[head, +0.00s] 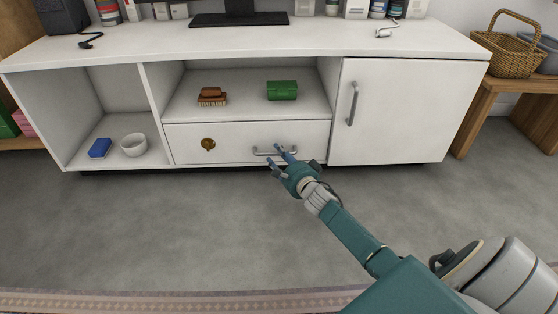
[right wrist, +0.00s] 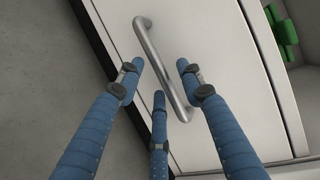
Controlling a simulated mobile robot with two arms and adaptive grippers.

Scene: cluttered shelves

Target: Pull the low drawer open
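The low drawer (head: 235,150) is a white front under the open shelf in the middle of the cabinet, and it looks shut. Its grey bar handle (head: 262,152) is on the right part of the front. My right gripper (head: 280,154) is at the handle's right end. In the right wrist view, the handle (right wrist: 150,43) runs between the blue fingers of my right gripper (right wrist: 160,74), one on its right and two on its left. The fingers are spread; I cannot tell whether any touches the bar. My left gripper is out of view.
A round brass-coloured piece (head: 208,144) sits on the drawer front's left. A cabinet door (head: 395,110) with a vertical handle (head: 352,103) is to the right. The grey floor (head: 170,235) in front is clear.

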